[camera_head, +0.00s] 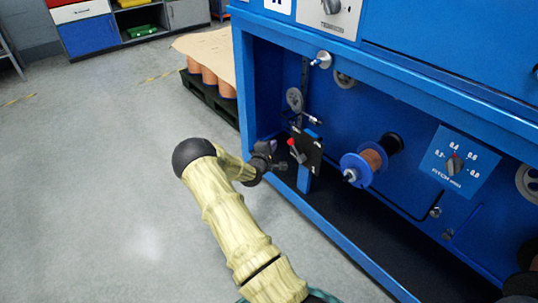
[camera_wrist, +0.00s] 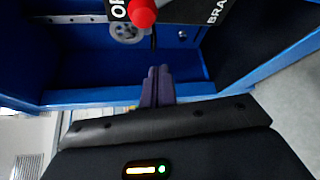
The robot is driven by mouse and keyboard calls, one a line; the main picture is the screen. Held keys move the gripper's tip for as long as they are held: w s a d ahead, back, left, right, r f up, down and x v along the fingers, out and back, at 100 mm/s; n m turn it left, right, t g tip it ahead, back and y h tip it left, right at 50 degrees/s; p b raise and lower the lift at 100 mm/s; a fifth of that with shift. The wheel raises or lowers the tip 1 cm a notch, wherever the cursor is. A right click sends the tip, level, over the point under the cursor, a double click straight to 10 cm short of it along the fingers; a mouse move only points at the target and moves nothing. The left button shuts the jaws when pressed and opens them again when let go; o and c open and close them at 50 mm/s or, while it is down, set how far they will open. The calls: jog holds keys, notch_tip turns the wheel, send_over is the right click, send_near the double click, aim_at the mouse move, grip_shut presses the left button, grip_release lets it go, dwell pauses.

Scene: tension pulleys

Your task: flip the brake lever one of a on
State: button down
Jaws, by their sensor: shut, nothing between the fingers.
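The brake lever has a red knob (camera_head: 293,146) and sits on a black plate (camera_head: 310,152) at the left end of the blue machine's bay. In the wrist view the round red knob (camera_wrist: 142,13) is at the top edge, in front of the black plate (camera_wrist: 185,10) with partly cut-off white letters, "OF" and "BRA". My gripper (camera_wrist: 158,72) is shut and empty, its fingertips a little below the red knob in that view and apart from it. In the head view my gripper (camera_head: 281,166) is small and dark, just left of the plate.
A blue spool with copper wire (camera_head: 364,166) is right of the plate. Small grey pulleys (camera_head: 295,99) are above it. The blue frame post (camera_head: 243,95) stands at the bay's left. Copper-coloured rolls on a dark pallet (camera_head: 212,95) are behind. The floor at left is clear.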

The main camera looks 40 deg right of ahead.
jog(key=shift+s+d+r+b, duration=0.2)
jog(key=shift+s+d+b, duration=0.35)
jog(key=shift+d+b, duration=0.25)
jog(key=shift+s+d+r+b, duration=0.2)
jog(key=shift+s+d+b, duration=0.35)
jog(key=shift+d, duration=0.35)
jog(key=shift+w, duration=0.1)
